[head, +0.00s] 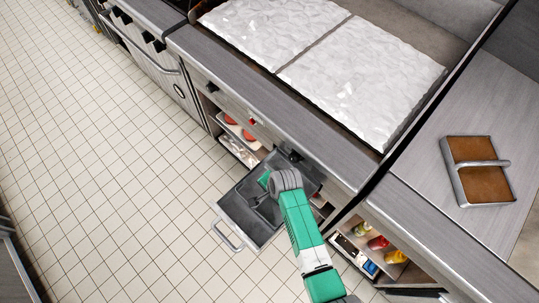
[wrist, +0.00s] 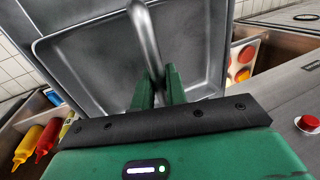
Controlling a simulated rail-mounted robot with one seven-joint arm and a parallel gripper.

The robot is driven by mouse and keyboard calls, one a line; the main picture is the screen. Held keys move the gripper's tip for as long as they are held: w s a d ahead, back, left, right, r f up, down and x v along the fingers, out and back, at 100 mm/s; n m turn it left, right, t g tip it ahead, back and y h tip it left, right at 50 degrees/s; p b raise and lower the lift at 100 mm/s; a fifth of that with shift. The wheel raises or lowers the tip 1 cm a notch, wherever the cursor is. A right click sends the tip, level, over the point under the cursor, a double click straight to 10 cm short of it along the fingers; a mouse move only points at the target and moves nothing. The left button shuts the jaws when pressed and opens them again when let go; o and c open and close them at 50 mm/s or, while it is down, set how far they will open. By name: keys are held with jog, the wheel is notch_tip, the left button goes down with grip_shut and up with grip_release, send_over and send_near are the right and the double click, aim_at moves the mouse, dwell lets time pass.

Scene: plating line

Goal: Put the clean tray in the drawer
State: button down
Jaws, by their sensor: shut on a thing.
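The clean tray (wrist: 95,75) is a grey metal pan with a raised rim and a silver bar handle (wrist: 143,25) across it. My gripper (wrist: 152,85) is shut on this handle. In the head view the drawer (head: 229,222) is pulled out below the counter, with its pull handle (head: 228,239) toward the floor side. My gripper (head: 265,181) is over the drawer. The tray appears within the drawer's outline; I cannot tell whether it rests on the bottom or hangs just above. My arm hides part of the drawer.
A similar tray with a brown surface (head: 478,168) sits on the right counter. White textured slabs (head: 365,78) cover the main counter. Open shelves beside the drawer hold red items (head: 248,134) and bottles (head: 378,243). The tiled floor (head: 110,170) at left is clear.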

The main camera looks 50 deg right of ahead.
jog(key=c, duration=1.4)
grip_release()
jog(key=shift+f, duration=0.1)
jog(key=p+v, duration=0.4)
jog(key=v, duration=0.8)
